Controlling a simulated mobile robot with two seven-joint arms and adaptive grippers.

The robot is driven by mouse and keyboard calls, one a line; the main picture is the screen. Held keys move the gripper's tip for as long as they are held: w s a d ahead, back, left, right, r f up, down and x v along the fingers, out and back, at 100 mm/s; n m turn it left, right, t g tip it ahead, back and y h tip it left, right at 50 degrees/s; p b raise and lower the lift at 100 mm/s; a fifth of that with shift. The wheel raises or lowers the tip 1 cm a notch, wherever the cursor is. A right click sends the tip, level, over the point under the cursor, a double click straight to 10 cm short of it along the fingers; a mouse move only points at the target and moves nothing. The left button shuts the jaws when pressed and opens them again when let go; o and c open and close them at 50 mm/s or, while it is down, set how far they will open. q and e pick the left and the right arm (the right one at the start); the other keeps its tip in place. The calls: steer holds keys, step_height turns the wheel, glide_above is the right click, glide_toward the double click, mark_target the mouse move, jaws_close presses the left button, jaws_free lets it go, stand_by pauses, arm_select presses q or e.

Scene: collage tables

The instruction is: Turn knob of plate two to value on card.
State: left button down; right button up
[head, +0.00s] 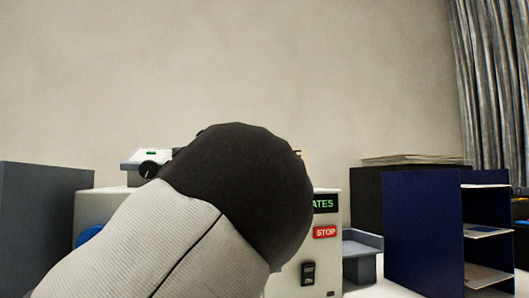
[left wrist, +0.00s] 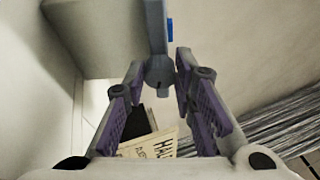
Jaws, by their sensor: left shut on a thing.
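In the head view a black knob (head: 148,169) with a pale pointer mark sits on a small panel (head: 133,159) with a green display, on top of a pale machine (head: 326,267). My left arm covers the middle of the machine and hides its own gripper in this view. In the left wrist view my left gripper (left wrist: 160,78) has its purple-padded fingers closed about a grey rounded piece (left wrist: 159,71) below a grey bar. I cannot tell which plate's knob this is. A cream card (left wrist: 150,146) with partly readable print lies below. My right gripper is not in view.
The machine front shows a sign ending in "ATES" (head: 325,203), a red STOP label (head: 325,232) and a black switch (head: 308,273). A dark blue shelf unit (head: 422,234) stands at right, and a grey box (head: 45,217) at left.

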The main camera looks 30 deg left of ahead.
arm_select(q)
steer(key=shift+d+r+n+t, duration=0.1)
steer(key=shift+r+n+t, duration=0.15)
steer(key=shift+n, duration=0.25)
steer(key=c, duration=1.7)
jaws_free()
steer(key=o, duration=0.4)
steer(key=shift+w+f, duration=0.15)
steer(key=shift+f, duration=0.1)
